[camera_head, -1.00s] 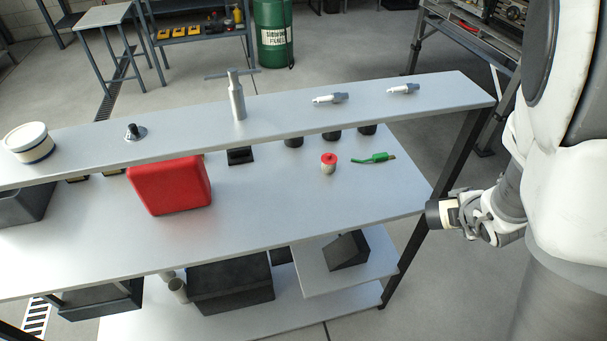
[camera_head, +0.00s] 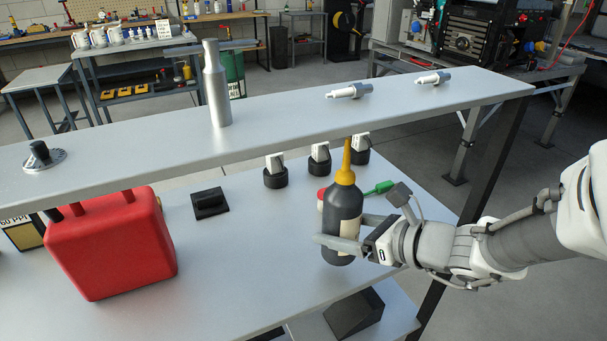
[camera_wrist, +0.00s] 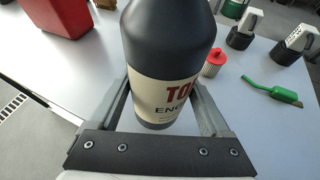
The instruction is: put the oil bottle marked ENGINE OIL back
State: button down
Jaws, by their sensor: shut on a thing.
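A dark bottle with a yellow pointed nozzle (camera_head: 343,205) is upright over the right part of the lower worktop in the head view. In the wrist view the bottle (camera_wrist: 168,45) fills the middle, with a cream label reading "TO…" and "ENG…", the rest turned out of sight. My gripper (camera_head: 342,234) comes in from the right and is shut on the bottle's body, one finger on each side. I cannot tell whether the bottle's base touches the worktop.
A red can (camera_head: 110,245) stands left. A red-capped part (camera_wrist: 214,62), green tool (camera_wrist: 268,90) and black-based white items are near. The worktop's front middle is clear.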

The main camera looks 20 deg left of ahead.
jog(key=shift+s+a+f+n+g+y+b, duration=0.1)
jog(key=shift+s+a+n+g+y+b, duration=0.1)
jog(key=shift+a+n, duration=0.15)
jog(key=shift+s+a+f+n+g+y+b, duration=0.15)
jog(key=shift+a+n+y, duration=0.1)
jog(key=shift+a, duration=0.2)
jog(key=shift+a+r+b+x, duration=0.25)
jog(key=shift+r+b+x, duration=0.45)
jog(key=shift+x, duration=2.25)
jog(key=shift+a+r+b+x, duration=0.35)
jog(key=shift+b+x, duration=0.5)
jog(key=shift+x, duration=2.15)
jog(key=shift+a+r+b+x, duration=0.15)
jog(key=shift+r+b+x, duration=0.6)
jog(key=shift+x, duration=2.2)
jog(key=shift+f, duration=0.1)
jog(key=shift+f+b, duration=0.15)
jog(key=shift+b, duration=0.15)
grip_release()
